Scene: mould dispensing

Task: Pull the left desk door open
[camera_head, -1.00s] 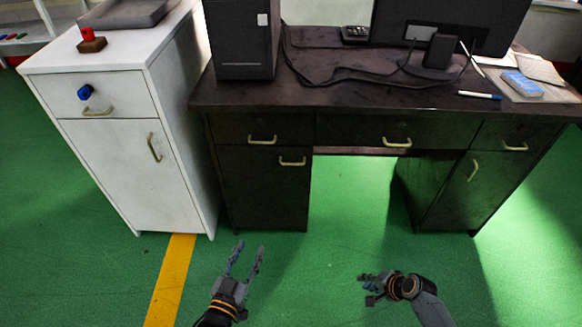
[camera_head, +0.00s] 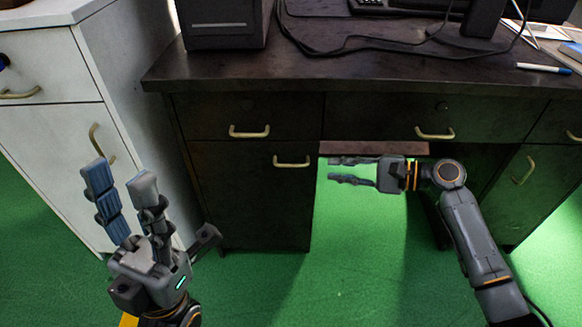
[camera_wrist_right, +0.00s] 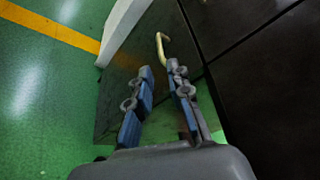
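The left desk door (camera_head: 250,205) is a dark panel under the left drawer and looks shut. Its brass handle (camera_head: 291,164) lies near the door's top right. The handle also shows in the right wrist view (camera_wrist_right: 164,46), just beyond the fingertips. My right gripper (camera_head: 331,170) is open and empty, its fingers pointing left towards the handle, with a small gap between them. In the right wrist view its two fingers (camera_wrist_right: 160,70) stand apart with nothing between them. My left gripper (camera_head: 119,174) is open and empty, pointing up in front of the white cabinet.
The white cabinet (camera_head: 55,140) stands close to the desk's left side. The left drawer (camera_head: 200,115) is just above the door. A computer tower (camera_head: 222,25) stands on the desktop (camera_head: 250,72). Green floor (camera_head: 350,260) is free in front and under the knee space.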

